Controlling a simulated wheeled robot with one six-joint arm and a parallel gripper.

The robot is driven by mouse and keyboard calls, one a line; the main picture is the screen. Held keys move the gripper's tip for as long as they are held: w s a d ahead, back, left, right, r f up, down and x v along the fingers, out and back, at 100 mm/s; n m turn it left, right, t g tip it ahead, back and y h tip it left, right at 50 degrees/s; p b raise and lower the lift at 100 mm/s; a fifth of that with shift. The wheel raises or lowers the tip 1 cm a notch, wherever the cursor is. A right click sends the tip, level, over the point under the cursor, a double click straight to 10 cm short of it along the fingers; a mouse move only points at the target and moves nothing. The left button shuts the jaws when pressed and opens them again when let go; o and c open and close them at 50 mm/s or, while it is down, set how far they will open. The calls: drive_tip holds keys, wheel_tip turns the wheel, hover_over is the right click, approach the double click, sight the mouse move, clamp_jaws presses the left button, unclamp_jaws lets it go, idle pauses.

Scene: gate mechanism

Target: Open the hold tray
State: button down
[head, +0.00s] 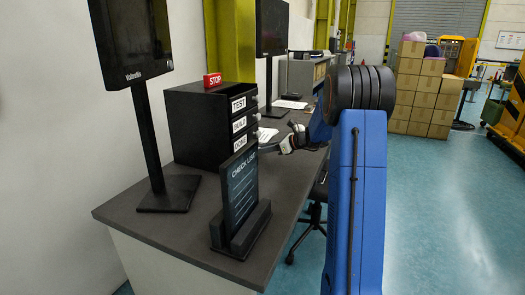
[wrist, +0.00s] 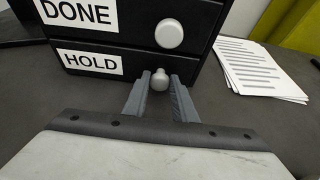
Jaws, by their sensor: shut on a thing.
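The hold tray (wrist: 110,78) is the lowest black drawer in the wrist view, with a white HOLD label (wrist: 90,62) and a small round grey knob (wrist: 160,82). Its front looks about level with the DONE drawer (wrist: 135,20) above; I cannot tell whether there is a small gap. My gripper (wrist: 160,80) is shut on the knob, one finger on each side. In the head view my gripper (head: 286,146) is at the right of the black drawer unit (head: 195,125); the hold tray is hidden there behind the check list stand.
The check list stand (head: 240,200) is on the desk (head: 160,225) in front of the drawers. A monitor (head: 132,40) stands at the left and a red STOP sign (head: 212,80) sits on the unit. Printed sheets (wrist: 258,68) lie right of the drawers.

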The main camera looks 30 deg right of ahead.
drive_tip(key=s+d, duration=1.6)
drive_tip(key=s, duration=0.4)
drive_tip(key=shift+s, duration=0.4)
drive_tip(key=shift+d, duration=0.15)
drive_tip(key=c, duration=1.5)
unclamp_jaws()
drive_tip(key=shift+s+d, duration=0.1)
drive_tip(key=shift+s, duration=0.05)
drive_tip(key=v, duration=1.7)
drive_tip(key=shift+s+d, duration=0.15)
